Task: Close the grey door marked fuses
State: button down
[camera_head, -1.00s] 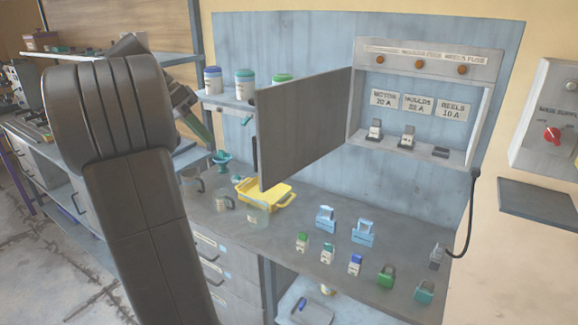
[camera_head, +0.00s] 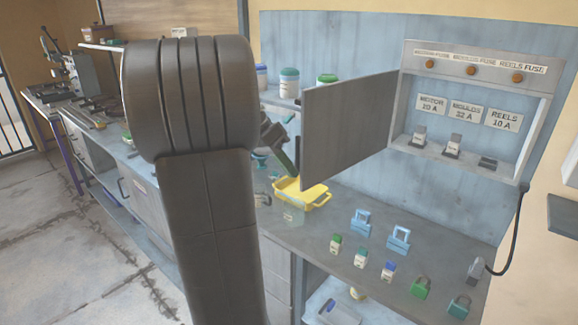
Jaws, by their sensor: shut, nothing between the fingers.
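The grey door (camera_head: 345,130) stands open, swung out from the left side of the wall fuse cabinet (camera_head: 540,135). Its broad plain face is toward me, and no fuses marking is readable on it. The cabinet interior is exposed, with labels for motor, moulds and reels. My gripper (camera_head: 287,160) is partly hidden behind my dark arm. Its narrow fingers show shut and empty just left of the door's free edge, above the yellow tray (camera_head: 288,190). I cannot tell whether they touch the door.
The bench (camera_head: 340,215) below the door holds blue holders (camera_head: 398,239), several small fuses (camera_head: 361,257) and green padlocks (camera_head: 421,287). Jars (camera_head: 289,83) stand on a shelf behind the door. A black cable (camera_head: 516,235) hangs at the right. Open floor (camera_head: 80,240) lies at the left.

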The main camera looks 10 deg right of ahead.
jog(key=shift+s+d, duration=0.15)
jog(key=shift+s, duration=0.05)
dwell(0.3)
